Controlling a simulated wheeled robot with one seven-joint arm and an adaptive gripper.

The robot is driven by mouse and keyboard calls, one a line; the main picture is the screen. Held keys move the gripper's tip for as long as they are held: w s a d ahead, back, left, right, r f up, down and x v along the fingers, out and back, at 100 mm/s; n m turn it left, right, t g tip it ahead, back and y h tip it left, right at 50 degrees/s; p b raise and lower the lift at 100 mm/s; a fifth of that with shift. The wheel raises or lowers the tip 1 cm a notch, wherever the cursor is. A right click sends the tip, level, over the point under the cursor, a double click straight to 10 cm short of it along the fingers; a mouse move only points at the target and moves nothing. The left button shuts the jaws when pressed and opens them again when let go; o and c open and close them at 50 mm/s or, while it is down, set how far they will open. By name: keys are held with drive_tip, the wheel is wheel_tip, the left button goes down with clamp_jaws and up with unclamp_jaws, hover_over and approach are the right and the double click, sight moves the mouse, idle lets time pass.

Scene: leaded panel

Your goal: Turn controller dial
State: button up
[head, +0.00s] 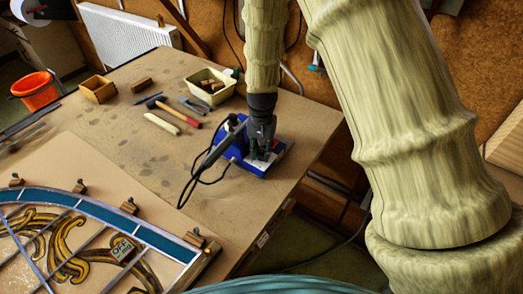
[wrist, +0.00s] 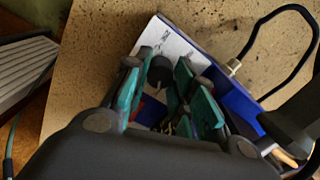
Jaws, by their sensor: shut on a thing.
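The controller (head: 275,160) is a blue box with a pale front face near the right edge of the workbench; its blue side also shows in the wrist view (wrist: 238,103). My gripper (head: 261,150) comes down onto it from above. In the wrist view, my gripper (wrist: 163,78) has its teal-padded fingers around the dark round dial (wrist: 160,67), shut on it. The fingers cover part of the dial, and I cannot read its setting. In the head view the gripper hides the dial.
A soldering iron (head: 222,143) with a looping black cable is close left of my gripper. A cream tub (head: 207,88), a hammer (head: 175,112) and a wooden box (head: 97,89) stand further back. The leaded panel (head: 85,240) lies front left. Bare bench separates them.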

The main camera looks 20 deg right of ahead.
sight(262, 153)
drive_tip(key=o, duration=1.1)
drive_tip(key=shift+c, duration=0.2)
wheel_tip(262, 153, up, 12)
idle(0.4)
